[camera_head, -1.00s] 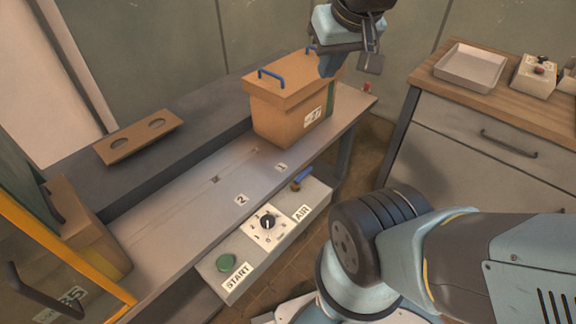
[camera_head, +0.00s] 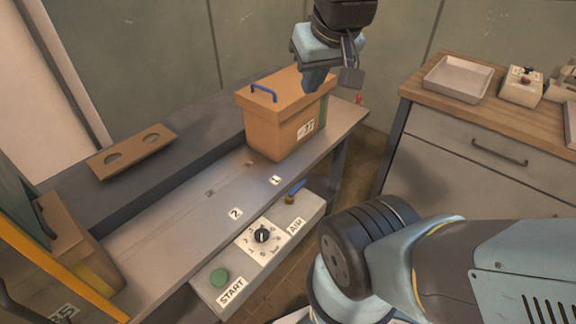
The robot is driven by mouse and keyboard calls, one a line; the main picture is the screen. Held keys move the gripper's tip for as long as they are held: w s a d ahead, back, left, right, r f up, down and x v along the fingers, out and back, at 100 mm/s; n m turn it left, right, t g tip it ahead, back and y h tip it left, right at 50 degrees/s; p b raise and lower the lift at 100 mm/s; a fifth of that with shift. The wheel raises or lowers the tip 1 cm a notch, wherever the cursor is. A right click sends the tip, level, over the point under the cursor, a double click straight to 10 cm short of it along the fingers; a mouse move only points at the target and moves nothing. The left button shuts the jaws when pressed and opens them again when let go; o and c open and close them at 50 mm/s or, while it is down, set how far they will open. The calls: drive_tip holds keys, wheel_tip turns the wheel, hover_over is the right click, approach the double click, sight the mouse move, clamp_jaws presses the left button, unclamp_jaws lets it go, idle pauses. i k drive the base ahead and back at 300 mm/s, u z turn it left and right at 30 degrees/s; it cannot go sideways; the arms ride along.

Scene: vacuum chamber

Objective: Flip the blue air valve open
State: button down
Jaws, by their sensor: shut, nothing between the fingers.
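The blue air valve has a small blue lever (camera_head: 297,187) on a brass-coloured body, at the far right end of the grey control panel, beside the AIR label (camera_head: 296,227). The lever slants up to the right; whether it is open or shut is hard to tell. My gripper (camera_head: 314,84) is shut and empty. It points down at the upper middle of the view, in front of or over the right part of the orange-brown box, well above the valve and apart from it. I cannot tell whether it touches the box.
The box (camera_head: 270,118) with a blue handle stands on the bench behind the panel. The panel also has a black dial (camera_head: 262,235) and a green START button (camera_head: 219,278). My arm covers the lower right.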

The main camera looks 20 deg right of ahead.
sight(289, 199)
drive_tip(key=u, duration=1.3)
drive_tip(key=k, duration=1.6)
drive_tip(key=z, duration=0.45)
drive_tip(key=i, duration=1)
